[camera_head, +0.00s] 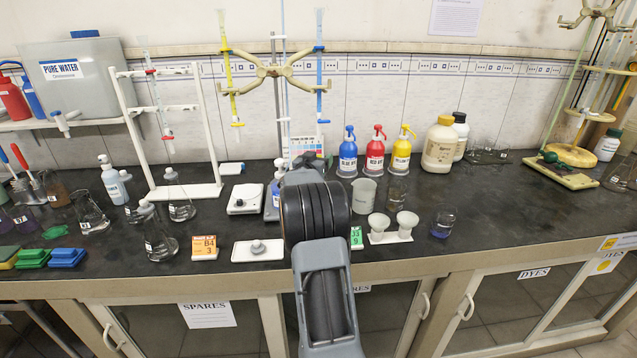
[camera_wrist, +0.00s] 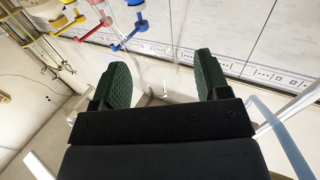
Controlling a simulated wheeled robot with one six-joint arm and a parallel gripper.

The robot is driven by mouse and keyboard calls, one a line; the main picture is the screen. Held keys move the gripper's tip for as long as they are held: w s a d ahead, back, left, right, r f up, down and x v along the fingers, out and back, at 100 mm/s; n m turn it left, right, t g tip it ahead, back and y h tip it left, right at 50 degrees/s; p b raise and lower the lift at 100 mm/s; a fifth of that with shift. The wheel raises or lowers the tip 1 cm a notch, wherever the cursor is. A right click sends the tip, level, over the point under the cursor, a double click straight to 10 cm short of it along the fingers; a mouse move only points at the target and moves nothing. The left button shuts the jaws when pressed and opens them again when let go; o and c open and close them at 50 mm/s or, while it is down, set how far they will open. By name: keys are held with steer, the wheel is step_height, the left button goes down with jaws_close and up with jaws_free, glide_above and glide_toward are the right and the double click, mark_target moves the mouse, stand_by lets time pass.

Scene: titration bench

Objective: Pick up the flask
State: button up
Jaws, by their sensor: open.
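Several clear conical flasks stand on the dark bench at the left in the head view. One flask (camera_head: 158,237) is near the front edge, another flask (camera_head: 90,214) is further left, and a third flask (camera_head: 180,203) is under the white burette stand. Which one the task means cannot be told. My gripper (camera_wrist: 163,80) shows in the wrist view with its two green pads wide apart, and nothing is held between them. In the head view my arm hides the gripper. No flask is clearly seen in the wrist view.
A white stand (camera_head: 199,120) rises over the third flask. Blue (camera_head: 348,152), red (camera_head: 375,154) and yellow (camera_head: 401,156) bottles stand behind. The right bench surface (camera_head: 500,195) is mostly clear.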

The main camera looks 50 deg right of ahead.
steer(key=shift+w+d, duration=0.1)
steer(key=shift+d, duration=0.1)
steer(key=shift+c, duration=0.2)
jaws_close()
stand_by(0.4)
steer(key=shift+r, duration=0.2)
